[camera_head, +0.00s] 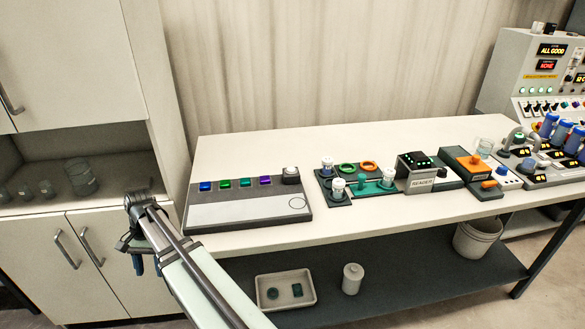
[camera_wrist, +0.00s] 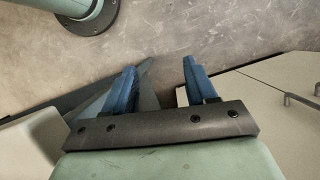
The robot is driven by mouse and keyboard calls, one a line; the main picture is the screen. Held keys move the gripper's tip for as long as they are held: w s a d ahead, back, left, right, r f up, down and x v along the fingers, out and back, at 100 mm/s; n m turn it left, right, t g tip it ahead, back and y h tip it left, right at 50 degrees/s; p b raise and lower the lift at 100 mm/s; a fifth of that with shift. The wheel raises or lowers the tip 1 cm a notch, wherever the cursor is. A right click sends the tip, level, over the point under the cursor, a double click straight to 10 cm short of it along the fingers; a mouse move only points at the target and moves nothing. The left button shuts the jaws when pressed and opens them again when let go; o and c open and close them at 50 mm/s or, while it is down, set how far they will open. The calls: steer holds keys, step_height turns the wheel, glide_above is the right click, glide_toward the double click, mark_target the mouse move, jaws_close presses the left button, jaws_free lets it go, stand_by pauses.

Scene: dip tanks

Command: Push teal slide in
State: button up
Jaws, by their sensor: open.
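The teal slide (camera_head: 372,188) lies flat on a dark board (camera_head: 341,199) near the middle of the bench. A pale round knob or cap stands at its right part, close to the grey box. How far the slide is in or out is too small to tell. My gripper (camera_head: 147,266) hangs left of the bench, in front of the cabinet and far from the slide. In the wrist view my gripper (camera_wrist: 161,84) has its two blue fingers apart, with nothing between them. The slide is not in the wrist view.
White-capped vials, a green ring (camera_head: 347,168) and an orange ring (camera_head: 369,165) share the dark board. A grey box (camera_head: 416,184) with green lights stands right of it. A button panel (camera_head: 245,212) lies to its left. The bench top (camera_head: 290,140) behind is clear.

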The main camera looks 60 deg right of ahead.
steer(key=w+d+r+m, duration=0.25)
steer(key=d+r, duration=0.25)
steer(key=r, duration=0.4)
steer(key=s+d+r+m+t, duration=0.15)
steer(key=d+r, duration=0.25)
steer(key=d, duration=0.4)
steer(key=d+r+m+h, duration=0.15)
steer(key=d+r, duration=0.25)
steer(key=d, duration=0.5)
steer(key=d+r+m+t+y, duration=0.15)
steer(key=d+r, duration=0.25)
steer(key=d, duration=0.4)
step_height(320, 180, up, 6)
steer(key=m+h, duration=0.3)
steer(key=m, duration=0.9)
glide_above(361, 176)
steer(key=shift+g, duration=0.4)
step_height(361, 176, down, 13)
steer(key=shift+d+r, duration=0.1)
steer(key=shift+c, duration=0.2)
